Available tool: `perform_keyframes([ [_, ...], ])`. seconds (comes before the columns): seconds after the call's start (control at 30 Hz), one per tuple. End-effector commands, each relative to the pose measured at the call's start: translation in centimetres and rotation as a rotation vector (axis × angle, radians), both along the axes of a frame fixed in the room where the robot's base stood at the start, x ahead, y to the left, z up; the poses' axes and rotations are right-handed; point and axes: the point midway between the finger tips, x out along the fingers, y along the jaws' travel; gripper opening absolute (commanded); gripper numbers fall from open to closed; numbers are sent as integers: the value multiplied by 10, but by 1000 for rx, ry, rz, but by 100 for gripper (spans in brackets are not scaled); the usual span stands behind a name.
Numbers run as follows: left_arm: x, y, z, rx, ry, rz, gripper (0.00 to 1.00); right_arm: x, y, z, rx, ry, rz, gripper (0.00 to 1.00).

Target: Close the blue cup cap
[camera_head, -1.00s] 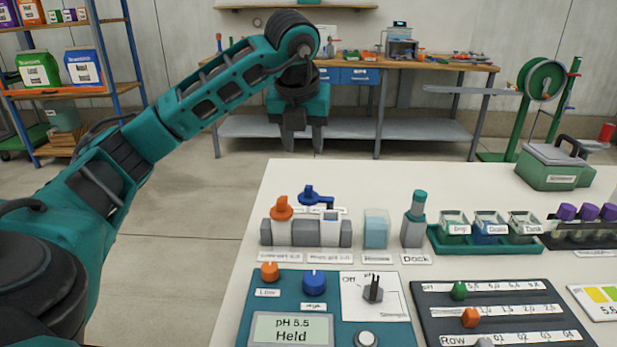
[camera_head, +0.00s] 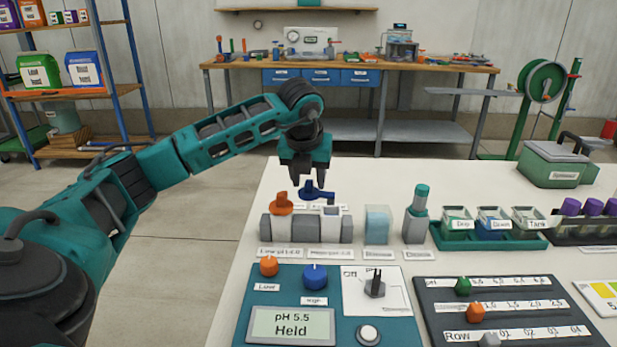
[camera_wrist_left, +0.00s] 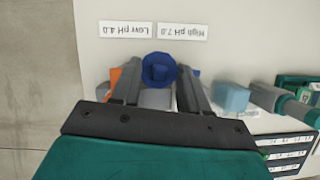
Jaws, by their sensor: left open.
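The blue cup cap (camera_head: 318,191) stands swung back behind the right-hand cup (camera_head: 331,226) of the grey two-cup block, whose top looks uncovered. In the left wrist view the blue cap (camera_wrist_left: 159,69) shows as a round blue disc with a knob. My left gripper (camera_head: 308,181) points down over the cap, open and empty. In the left wrist view its fingers (camera_wrist_left: 156,80) stand either side of the cap; I cannot tell whether they touch it. My right gripper is out of view.
A pale blue block (camera_head: 378,224) and a grey dock piece with a teal top (camera_head: 416,215) stand right of the cups. A teal panel (camera_head: 255,300) with knobs lies in front. A green tray (camera_head: 440,240) with jars is further right.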

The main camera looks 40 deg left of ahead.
Motion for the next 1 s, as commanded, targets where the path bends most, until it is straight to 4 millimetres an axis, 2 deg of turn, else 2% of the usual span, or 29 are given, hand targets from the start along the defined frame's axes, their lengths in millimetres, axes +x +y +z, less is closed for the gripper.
perform_keyframes([
  [0.1, 0, 0, 0, 0, 0, 0, 44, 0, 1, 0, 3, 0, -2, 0],
  [0.57, 0, 0, 0, 0, 0, 0, 0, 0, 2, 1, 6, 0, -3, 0],
  [1.0, 0, 0, 0, 1, 0, 0, 0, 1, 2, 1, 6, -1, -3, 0],
])
